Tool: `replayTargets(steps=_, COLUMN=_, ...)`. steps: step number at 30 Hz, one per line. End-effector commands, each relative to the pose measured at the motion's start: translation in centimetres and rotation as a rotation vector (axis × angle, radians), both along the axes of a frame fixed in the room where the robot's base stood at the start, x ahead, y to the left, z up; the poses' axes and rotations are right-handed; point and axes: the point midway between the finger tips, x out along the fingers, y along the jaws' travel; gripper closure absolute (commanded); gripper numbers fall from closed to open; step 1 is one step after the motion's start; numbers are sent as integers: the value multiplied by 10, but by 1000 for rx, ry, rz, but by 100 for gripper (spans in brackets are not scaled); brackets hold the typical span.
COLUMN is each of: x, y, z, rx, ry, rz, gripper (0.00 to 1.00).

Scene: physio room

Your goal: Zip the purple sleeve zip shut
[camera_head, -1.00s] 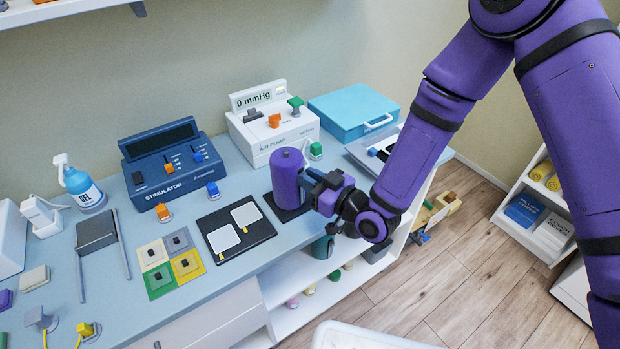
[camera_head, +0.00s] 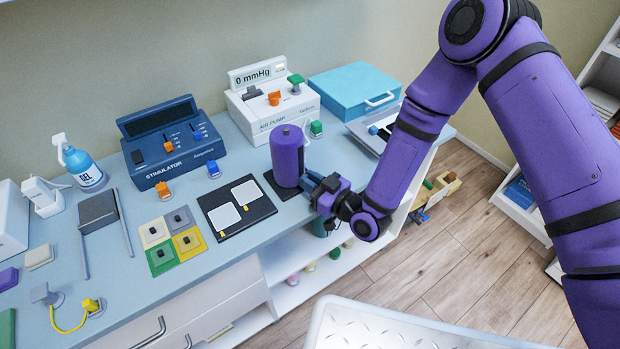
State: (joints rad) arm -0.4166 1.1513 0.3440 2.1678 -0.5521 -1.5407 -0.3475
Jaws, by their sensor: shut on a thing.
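The purple sleeve (camera_head: 286,154) is an upright cylinder on a dark mat (camera_head: 276,188) near the counter's front edge. My gripper (camera_head: 308,181) is at the lower right side of the sleeve, pointing left towards it. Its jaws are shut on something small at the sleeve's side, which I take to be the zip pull. The pull and the zip line are too small, and too covered by the fingers, to make out.
The air pump (camera_head: 262,116) stands behind the sleeve, with a green block (camera_head: 316,128) beside it. A black board with white pads (camera_head: 213,222) lies left. A blue case (camera_head: 345,92) stands at the back right.

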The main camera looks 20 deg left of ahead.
Motion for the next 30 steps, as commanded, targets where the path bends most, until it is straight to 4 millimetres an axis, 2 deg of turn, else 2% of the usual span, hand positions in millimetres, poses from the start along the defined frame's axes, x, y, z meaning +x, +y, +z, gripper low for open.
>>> replayTargets(steps=2, x=-2, y=-3, z=-5, rx=-14, ry=8, rz=0, gripper=100)
replayTargets(steps=3, x=-2, y=-3, z=-6, rx=-14, ry=10, rz=0, gripper=75)
replayTargets(steps=5, x=-2, y=-2, z=-5, rx=-13, ry=9, rz=0, gripper=61)
replayTargets(steps=6, x=-2, y=-2, z=-5, rx=-12, ry=9, rz=0, gripper=57)
replayTargets(steps=17, x=-3, y=-7, z=-3, rx=-9, ry=6, rz=0, gripper=57)
replayTargets(steps=20, x=-8, y=-18, z=-4, rx=-11, ry=7, rz=0, gripper=57)
replayTargets(steps=30, x=-34, y=-75, z=-4, rx=-11, ry=9, rz=-2, gripper=57)
